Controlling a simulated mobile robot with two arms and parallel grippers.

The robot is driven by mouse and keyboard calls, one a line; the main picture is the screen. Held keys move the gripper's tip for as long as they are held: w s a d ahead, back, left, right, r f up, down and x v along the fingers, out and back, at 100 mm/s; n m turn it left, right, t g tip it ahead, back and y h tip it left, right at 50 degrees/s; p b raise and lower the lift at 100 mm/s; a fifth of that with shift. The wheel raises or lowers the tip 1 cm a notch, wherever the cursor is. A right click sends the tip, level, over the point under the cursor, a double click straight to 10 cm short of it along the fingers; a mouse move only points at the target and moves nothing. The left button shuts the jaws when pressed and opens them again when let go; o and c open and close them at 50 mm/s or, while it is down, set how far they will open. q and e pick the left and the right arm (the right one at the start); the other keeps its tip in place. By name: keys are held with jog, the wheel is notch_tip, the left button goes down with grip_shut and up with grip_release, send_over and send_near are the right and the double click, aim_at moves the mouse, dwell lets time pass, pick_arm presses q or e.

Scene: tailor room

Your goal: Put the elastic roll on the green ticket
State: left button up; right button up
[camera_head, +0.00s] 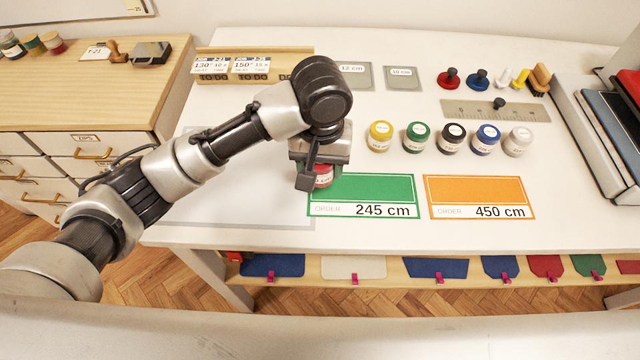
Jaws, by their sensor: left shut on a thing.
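The green ticket (376,190), marked "ORDER 245 cm", lies flat on the white table. My left gripper (316,178) points down over its left end and is shut on a small red roll with a white label (323,175), which I take as the elastic roll. Most of the roll is hidden by the gripper and a finger. It overlaps the ticket's left edge in the picture; whether it touches the ticket I cannot tell. My right gripper is not in view.
An orange ticket (480,190), marked "450 cm", lies right of the green one. Behind stand several labelled jars, the nearest yellow (380,136) and green (417,137). A ruler (480,111) lies farther back. A grey rack (600,150) stands at right. The table front is clear.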

pick_arm(q)
jog(key=s+d+r+m, duration=0.1)
jog(key=d+r, duration=0.1)
jog(key=d, duration=0.9)
jog(key=w+a+f, duration=0.1)
jog(key=a+f, duration=0.1)
jog(key=a, duration=0.1)
jog(key=w+a+f+p, duration=0.1)
jog(key=w+a+f, duration=0.1)
jog(key=a, duration=0.1)
jog(key=w+a+f, duration=0.1)
jog(key=a+f, duration=0.2)
jog(key=a, duration=0.1)
jog(key=shift+w, duration=0.4)
jog(key=shift+f+p, duration=0.55)
jog(key=shift+f, duration=1.4)
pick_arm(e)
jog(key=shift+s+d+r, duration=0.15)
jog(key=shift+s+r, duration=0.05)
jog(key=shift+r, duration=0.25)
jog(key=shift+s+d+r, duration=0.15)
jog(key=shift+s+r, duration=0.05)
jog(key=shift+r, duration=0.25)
pick_arm(q)
jog(key=shift+f, duration=0.1)
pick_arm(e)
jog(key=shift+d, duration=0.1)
